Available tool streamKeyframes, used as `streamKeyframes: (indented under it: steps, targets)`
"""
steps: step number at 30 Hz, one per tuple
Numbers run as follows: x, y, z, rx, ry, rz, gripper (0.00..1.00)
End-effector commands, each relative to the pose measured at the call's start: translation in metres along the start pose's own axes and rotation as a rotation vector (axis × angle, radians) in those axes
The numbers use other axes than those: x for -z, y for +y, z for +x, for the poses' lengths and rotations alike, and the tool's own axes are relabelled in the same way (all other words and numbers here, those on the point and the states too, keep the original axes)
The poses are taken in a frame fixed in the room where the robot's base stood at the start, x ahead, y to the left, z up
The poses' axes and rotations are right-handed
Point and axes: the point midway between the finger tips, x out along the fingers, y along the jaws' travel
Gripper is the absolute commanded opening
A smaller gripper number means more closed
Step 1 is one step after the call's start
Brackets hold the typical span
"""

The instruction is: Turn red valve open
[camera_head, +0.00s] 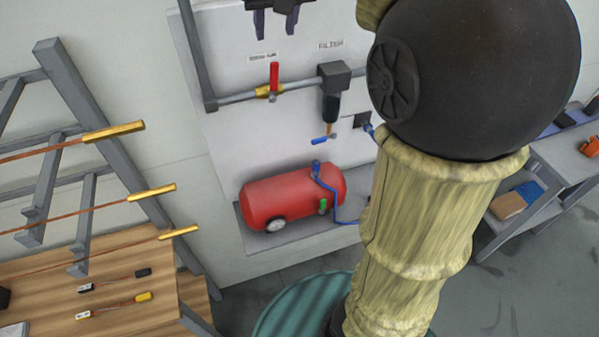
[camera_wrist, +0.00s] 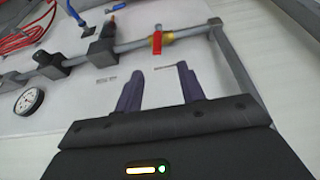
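The red valve (camera_head: 274,76) has a red lever handle standing roughly upright, across the grey pipe, on a yellow brass body. It also shows in the wrist view (camera_wrist: 157,43), at the upper middle, beyond the fingertips. My gripper (camera_head: 276,28) is at the top edge of the head view, above the handle and apart from it. In the wrist view my gripper (camera_wrist: 160,76) has its two purple fingers spread with nothing held between them. The handle lies roughly in line with the gap between the fingers.
The grey pipe (camera_head: 236,99) runs along the white panel (camera_head: 228,45) to a filter unit (camera_head: 333,77) right of the valve. A red tank (camera_head: 293,197) with a gauge and blue hose sits below. A rack with yellow-tipped rods (camera_head: 112,131) stands left.

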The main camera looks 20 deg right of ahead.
Motion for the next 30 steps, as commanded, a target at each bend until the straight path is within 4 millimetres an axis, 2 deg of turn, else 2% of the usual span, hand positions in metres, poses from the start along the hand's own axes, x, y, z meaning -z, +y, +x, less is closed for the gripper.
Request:
streamKeyframes:
  steps: [1, 14, 30]
  targets:
    - [-0.004, 0.0, 0.01, 0.0, -0.004, 0.0, 0.39]
    - [-0.031, 0.0, 0.071, 0.0, -0.026, 0.001, 0.39]
    - [-0.076, 0.0, 0.144, 0.0, -0.054, 0.002, 0.39]
